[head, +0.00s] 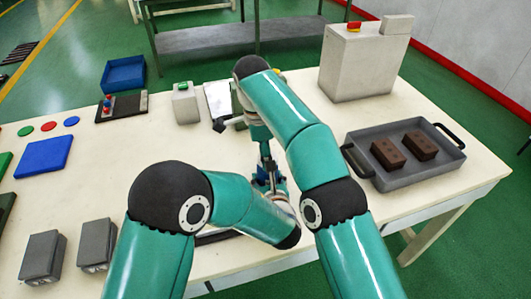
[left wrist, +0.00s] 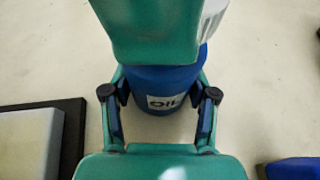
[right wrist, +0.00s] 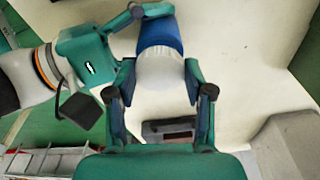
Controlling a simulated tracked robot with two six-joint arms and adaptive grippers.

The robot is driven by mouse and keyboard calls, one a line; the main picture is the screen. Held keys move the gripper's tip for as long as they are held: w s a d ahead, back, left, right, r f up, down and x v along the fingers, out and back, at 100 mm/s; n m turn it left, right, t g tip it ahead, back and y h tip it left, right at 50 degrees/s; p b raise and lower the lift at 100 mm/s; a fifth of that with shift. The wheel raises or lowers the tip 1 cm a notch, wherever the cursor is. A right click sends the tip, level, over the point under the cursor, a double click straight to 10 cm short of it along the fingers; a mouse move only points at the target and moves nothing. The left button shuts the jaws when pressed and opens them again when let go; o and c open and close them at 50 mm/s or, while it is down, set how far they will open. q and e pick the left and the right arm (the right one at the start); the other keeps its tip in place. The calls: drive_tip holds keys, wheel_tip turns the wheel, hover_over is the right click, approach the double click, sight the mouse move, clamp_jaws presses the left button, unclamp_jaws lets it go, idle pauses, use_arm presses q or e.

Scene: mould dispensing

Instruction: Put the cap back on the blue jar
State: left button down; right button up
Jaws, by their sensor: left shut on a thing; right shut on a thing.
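The blue jar (left wrist: 160,88), with a black-on-white "OIL" label, stands in the left wrist view between the fingers of my left gripper (left wrist: 160,92), which is shut on its sides. In the right wrist view the jar's blue body (right wrist: 160,35) shows beyond a whitish cap (right wrist: 160,72). My right gripper (right wrist: 159,68) is shut on the cap, in line with the jar. I cannot tell whether the cap is seated or slightly apart. In the left wrist view the right gripper's green body hides the jar's top. In the head view my arms largely hide jar and cap.
A grey tray (head: 410,177) with two brown blocks stands right on the table. Two grey boxes (head: 42,257), a blue block (head: 43,155) and coloured discs (head: 48,126) lie left.

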drive_tip(key=o, duration=1.1)
drive_tip(key=shift+s, duration=0.1)
use_arm(q)
drive_tip(key=shift+a, duration=0.1)
use_arm(e)
drive_tip(key=shift+n, duration=0.3)
